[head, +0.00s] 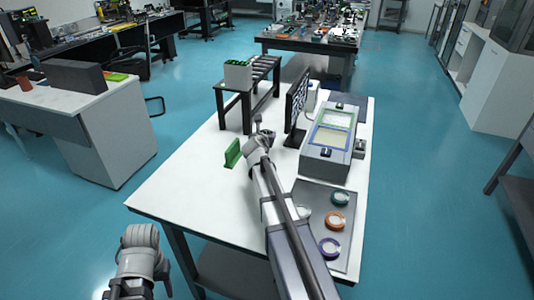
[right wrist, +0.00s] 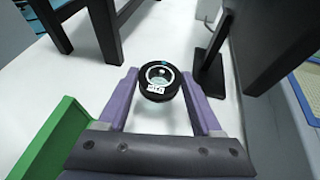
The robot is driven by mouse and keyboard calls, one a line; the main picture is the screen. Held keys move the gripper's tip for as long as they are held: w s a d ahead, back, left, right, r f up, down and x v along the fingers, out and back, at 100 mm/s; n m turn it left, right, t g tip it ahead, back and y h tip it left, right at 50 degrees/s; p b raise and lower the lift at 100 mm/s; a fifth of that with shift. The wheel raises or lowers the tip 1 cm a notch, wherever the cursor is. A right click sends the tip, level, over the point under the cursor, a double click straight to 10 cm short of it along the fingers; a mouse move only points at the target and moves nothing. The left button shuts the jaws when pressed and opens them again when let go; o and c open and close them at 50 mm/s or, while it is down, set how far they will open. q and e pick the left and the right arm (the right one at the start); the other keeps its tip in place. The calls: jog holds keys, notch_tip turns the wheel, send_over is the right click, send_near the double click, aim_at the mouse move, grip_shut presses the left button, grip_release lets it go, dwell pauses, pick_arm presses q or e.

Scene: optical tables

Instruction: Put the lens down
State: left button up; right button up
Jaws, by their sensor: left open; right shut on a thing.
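The lens (right wrist: 158,82) is a round glass in a black ring with white marks. In the right wrist view it sits between the two purple fingers of my right gripper (right wrist: 160,92), which is shut on it. White tabletop shows around the lens; I cannot tell whether it touches the table. In the head view my right arm reaches over the white table (head: 190,180), and its wrist hides most of the gripper and the lens. My left arm shows at the lower left, but no fingers of the left gripper can be seen.
A green upright piece (head: 233,153) stands left of my right wrist. A dark rack (head: 247,92) is behind, and a black panel on a stand (head: 297,98) is to the right. A grey box (head: 326,158) and a grey mat (head: 313,197) with coloured rings lie further right. The table's left front is clear.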

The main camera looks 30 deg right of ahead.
jog(key=shift+f+b, duration=2.55)
jog(key=shift+f, duration=0.6)
pick_arm(q)
notch_tip(320, 180, down, 6)
pick_arm(e)
jog(key=shift+r, duration=0.15)
pick_arm(q)
jog(key=shift+f, duration=0.15)
pick_arm(e)
jog(key=o, duration=0.9)
jog(key=shift+f, duration=0.2)
jog(key=o, duration=0.5)
jog(key=shift+r, duration=0.1)
jog(key=shift+r, duration=0.25)
pick_arm(q)
notch_tip(320, 180, up, 5)
jog(key=p, duration=0.5)
pick_arm(e)
jog(key=v, duration=1.2)
